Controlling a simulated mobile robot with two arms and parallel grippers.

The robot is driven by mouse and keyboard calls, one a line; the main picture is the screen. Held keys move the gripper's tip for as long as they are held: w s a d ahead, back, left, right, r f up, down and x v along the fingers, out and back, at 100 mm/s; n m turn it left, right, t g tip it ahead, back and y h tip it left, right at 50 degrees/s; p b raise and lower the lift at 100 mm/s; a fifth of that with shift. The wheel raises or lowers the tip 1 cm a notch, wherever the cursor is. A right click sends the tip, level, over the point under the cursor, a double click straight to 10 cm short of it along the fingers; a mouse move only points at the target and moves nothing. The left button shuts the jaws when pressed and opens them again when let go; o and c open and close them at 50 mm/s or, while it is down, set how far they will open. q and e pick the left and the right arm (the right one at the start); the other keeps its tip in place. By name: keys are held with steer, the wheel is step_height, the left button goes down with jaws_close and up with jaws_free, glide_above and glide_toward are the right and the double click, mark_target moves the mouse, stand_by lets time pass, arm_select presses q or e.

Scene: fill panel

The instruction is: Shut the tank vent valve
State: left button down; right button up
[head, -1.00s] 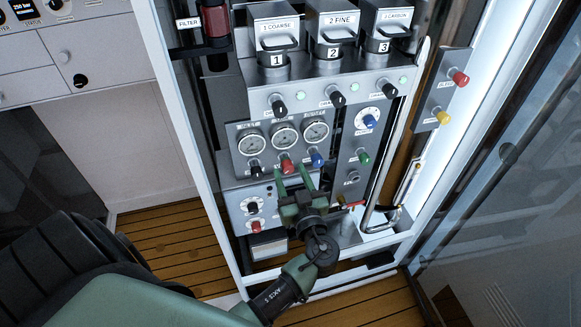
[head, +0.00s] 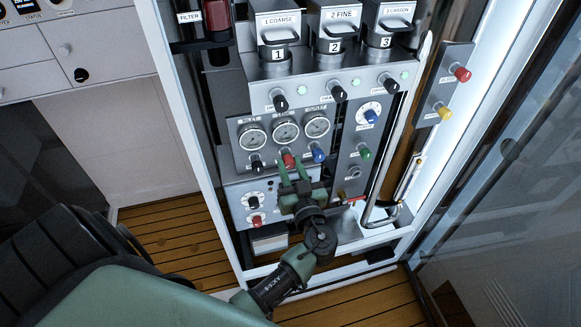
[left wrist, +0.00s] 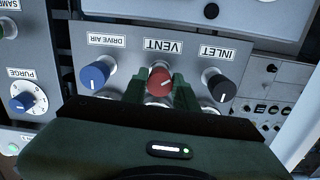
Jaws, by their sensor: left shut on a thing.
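The vent valve is a red knob (left wrist: 160,82) under the VENT label in the left wrist view, between a blue DRIVE AIR knob (left wrist: 95,75) and a black INLET knob (left wrist: 219,84). In the head view the red knob (head: 288,160) sits below the middle gauge. My left gripper (left wrist: 159,92) has one finger on each side of the red knob and is shut on it. In the head view the left gripper (head: 292,172) reaches up to the knob from below. The fingers hide the knob's sides. My right gripper is not in view.
Three gauges (head: 285,132) are just above the knobs. A second red knob (head: 256,220) is at the lower left, and a red-handled lever (head: 352,200) is right of the gripper. A side plate with red and yellow knobs (head: 444,112) is at the right. A glass door stands further right.

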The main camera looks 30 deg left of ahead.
arm_select(q)
steer(key=shift+f+m+b, duration=0.15)
steer(key=shift+m+b, duration=0.6)
steer(key=shift+m, duration=0.25)
steer(key=m+b, duration=0.1)
steer(key=m, duration=0.1)
steer(key=shift+m, duration=0.3)
steer(key=m, duration=0.2)
steer(key=shift+m+b, duration=0.35)
steer(key=shift+m, duration=0.05)
steer(key=m, duration=0.3)
steer(key=shift+s+r+m, duration=0.1)
steer(key=shift+r+m, duration=0.1)
steer(key=shift+m, duration=0.1)
steer(key=m, duration=0.2)
steer(key=shift+m+p, duration=0.3)
steer(key=shift+m, duration=0.1)
steer(key=m+p, duration=0.1)
steer(key=m, duration=0.2)
steer(key=shift+r+m, duration=0.1)
steer(key=shift+m, duration=0.2)
steer(key=m+p, duration=0.2)
steer(key=m, duration=0.2)
steer(key=shift+m+p, duration=1.1)
steer(key=shift+m, duration=0.8)
